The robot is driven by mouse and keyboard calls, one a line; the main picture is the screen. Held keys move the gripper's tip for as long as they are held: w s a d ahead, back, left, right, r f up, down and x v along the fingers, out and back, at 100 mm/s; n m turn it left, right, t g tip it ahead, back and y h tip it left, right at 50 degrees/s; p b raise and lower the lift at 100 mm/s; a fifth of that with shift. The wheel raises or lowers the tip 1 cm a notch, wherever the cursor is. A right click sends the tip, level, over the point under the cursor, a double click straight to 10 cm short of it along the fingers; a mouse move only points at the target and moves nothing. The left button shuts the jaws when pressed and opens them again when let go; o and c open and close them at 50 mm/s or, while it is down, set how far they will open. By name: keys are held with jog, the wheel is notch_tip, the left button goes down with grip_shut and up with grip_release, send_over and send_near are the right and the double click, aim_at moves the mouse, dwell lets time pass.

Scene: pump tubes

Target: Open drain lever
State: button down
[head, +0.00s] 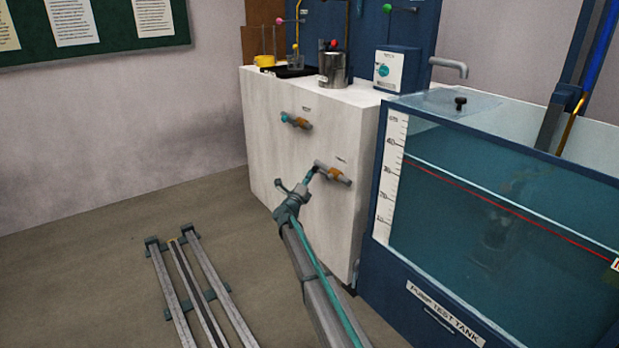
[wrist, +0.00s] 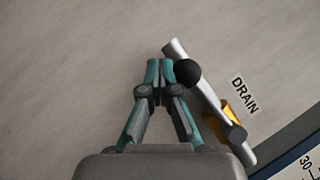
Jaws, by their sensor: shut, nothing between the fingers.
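The drain lever (wrist: 208,98) is a grey bar with a black ball knob (wrist: 187,73) and an orange-yellow valve body (wrist: 229,118). It slants from upper left to lower right in the wrist view, beside the "DRAIN" label (wrist: 245,95). My gripper (wrist: 160,64) is shut and empty, its teal fingertips just left of the knob. I cannot tell whether they touch it. In the head view my gripper (head: 312,173) is at the left end of the lower valve (head: 336,175) on the white cabinet's front; it hides part of the lever there.
A second valve (head: 296,121) sits higher on the white cabinet (head: 268,158). The blue-framed water tank (head: 455,290) stands close on the right; its scale (head: 391,170) borders the cabinet. Floor rails (head: 185,285) lie at left. The cabinet top holds a metal pot (head: 334,72).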

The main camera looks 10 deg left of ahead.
jog(key=s+a+f+p, duration=0.1)
jog(key=s+a+f, duration=0.5)
jog(key=f, duration=0.3)
jog(key=shift+a+f, duration=0.25)
jog(key=shift+a, duration=0.15)
jog(key=shift+s, duration=0.1)
